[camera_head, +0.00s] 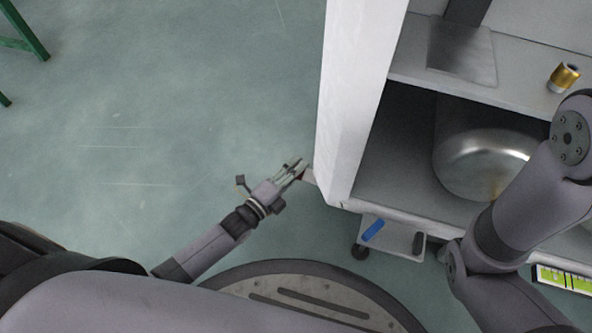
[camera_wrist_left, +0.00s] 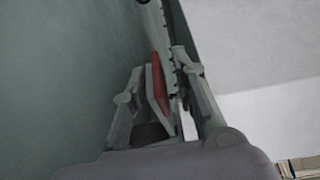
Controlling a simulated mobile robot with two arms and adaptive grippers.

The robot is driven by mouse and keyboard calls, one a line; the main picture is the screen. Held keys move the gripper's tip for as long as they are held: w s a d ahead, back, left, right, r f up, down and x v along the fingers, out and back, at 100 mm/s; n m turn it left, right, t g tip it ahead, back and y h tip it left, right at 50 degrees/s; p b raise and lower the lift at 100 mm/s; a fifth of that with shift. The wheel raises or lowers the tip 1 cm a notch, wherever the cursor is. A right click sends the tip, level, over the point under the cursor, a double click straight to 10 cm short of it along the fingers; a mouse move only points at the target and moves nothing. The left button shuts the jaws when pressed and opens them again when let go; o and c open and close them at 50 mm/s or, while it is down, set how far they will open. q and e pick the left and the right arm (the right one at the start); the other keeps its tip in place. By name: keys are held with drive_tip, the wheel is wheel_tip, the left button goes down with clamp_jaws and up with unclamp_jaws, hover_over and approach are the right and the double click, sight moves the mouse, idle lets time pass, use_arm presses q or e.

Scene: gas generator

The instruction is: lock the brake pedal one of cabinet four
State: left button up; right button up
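The white cabinet (camera_head: 347,110) stands at the right of the head view. My left gripper (camera_head: 298,168) is low beside the cabinet's lower left corner, just above the floor. A small red part (camera_head: 301,177), which may be the brake pedal, shows at its fingertips. In the left wrist view, a red strip (camera_wrist_left: 159,84) lies between the fingers of my left gripper (camera_wrist_left: 165,88). The fingers are close around it, but I cannot tell whether both press on it. My right arm crosses the right side of the head view; its gripper is not seen.
A metal cylinder (camera_head: 480,150) sits in the cabinet's lower bay, and a brass fitting (camera_head: 564,77) is on the shelf above. A small panel (camera_head: 400,238) with a blue handle (camera_head: 373,230) is below the front edge, near a caster (camera_head: 360,252).

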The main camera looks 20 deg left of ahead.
use_arm(q)
drive_tip(key=c, duration=0.5)
drive_tip(key=shift+r, duration=0.1)
clamp_jaws()
drive_tip(key=shift+w+r, duration=0.1)
